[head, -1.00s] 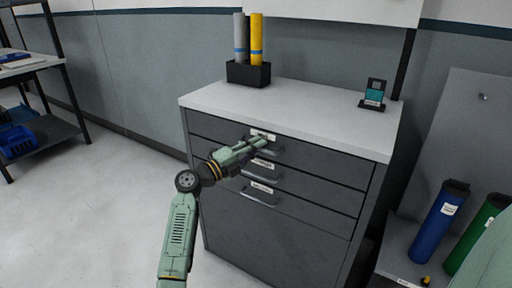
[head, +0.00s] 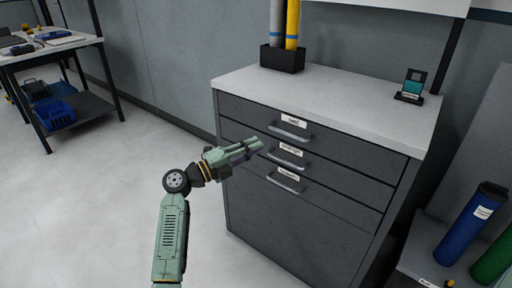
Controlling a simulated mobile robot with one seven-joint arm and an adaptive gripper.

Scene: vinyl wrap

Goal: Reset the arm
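My gripper (head: 250,147) is in the middle of the head view, in front of the left part of the grey drawer cabinet (head: 310,232). It points right, toward the labelled drawer handles. The top handle (head: 289,130), middle handle (head: 286,157) and lower handle (head: 285,182) lie to the right of its fingertips. The fingers look apart from the handles, and no held thing shows. The fingers are small and seen from the side, so I cannot tell how far apart they are. The drawers look shut.
A black holder (head: 282,59) with a grey and a yellow roll and a small device (head: 411,86) stand on the cabinet top. Blue (head: 472,222) and green (head: 495,258) rolls stand at right. A workbench (head: 60,44) is at far left. Open floor lies left of my arm.

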